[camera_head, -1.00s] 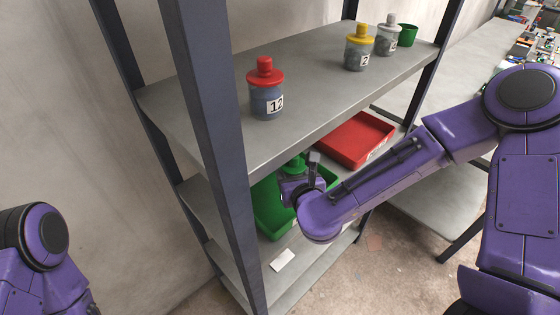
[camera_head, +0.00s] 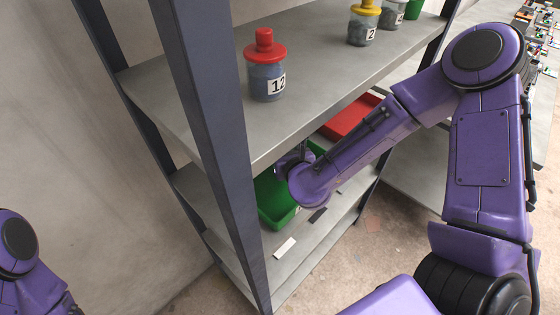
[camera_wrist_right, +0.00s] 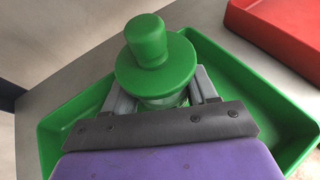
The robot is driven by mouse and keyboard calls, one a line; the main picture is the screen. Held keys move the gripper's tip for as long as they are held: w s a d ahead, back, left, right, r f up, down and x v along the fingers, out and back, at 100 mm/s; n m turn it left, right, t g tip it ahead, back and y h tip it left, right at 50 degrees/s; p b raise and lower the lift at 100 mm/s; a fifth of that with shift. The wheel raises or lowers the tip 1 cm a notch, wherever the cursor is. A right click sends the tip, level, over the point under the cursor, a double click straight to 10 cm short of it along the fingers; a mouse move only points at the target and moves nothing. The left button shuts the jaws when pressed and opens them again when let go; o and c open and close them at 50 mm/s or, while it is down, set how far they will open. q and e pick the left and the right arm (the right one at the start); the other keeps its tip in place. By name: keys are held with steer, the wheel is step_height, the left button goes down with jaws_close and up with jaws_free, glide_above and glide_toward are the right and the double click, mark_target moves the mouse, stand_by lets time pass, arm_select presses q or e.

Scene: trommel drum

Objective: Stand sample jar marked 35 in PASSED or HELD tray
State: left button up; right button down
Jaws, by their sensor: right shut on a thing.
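In the right wrist view, my right gripper (camera_wrist_right: 163,98) is shut on a jar with a green knobbed lid (camera_wrist_right: 150,50). The jar looks upright; its body is mostly hidden below the lid and no number shows. A green tray (camera_wrist_right: 232,72) lies beneath and around the jar. Whether the jar's base touches the tray floor cannot be told. In the head view, my right gripper (camera_head: 296,158) reaches into the lower shelf over the green tray (camera_head: 277,212), and the jar is hidden. A red tray (camera_head: 350,117) sits beside it, farther right. My left gripper is out of view.
The upper shelf (camera_head: 215,105) is close above my right gripper. It carries a red-lidded jar marked 12 (camera_head: 266,78), a yellow-lidded jar (camera_head: 363,28) and a grey jar (camera_head: 392,12). A dark shelf post (camera_head: 212,130) stands at the left. A white card (camera_head: 285,247) lies in front of the green tray.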

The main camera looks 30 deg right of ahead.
step_height(320, 180, down, 3)
steer(key=shift+r+b, duration=0.1)
steer(key=shift+b, duration=0.3)
steer(key=shift+w+a+r, duration=0.15)
steer(key=shift+w, duration=0.05)
steer(key=shift+s, duration=0.1)
steer(key=c, duration=0.7)
jaws_free()
steer(key=o, duration=0.4)
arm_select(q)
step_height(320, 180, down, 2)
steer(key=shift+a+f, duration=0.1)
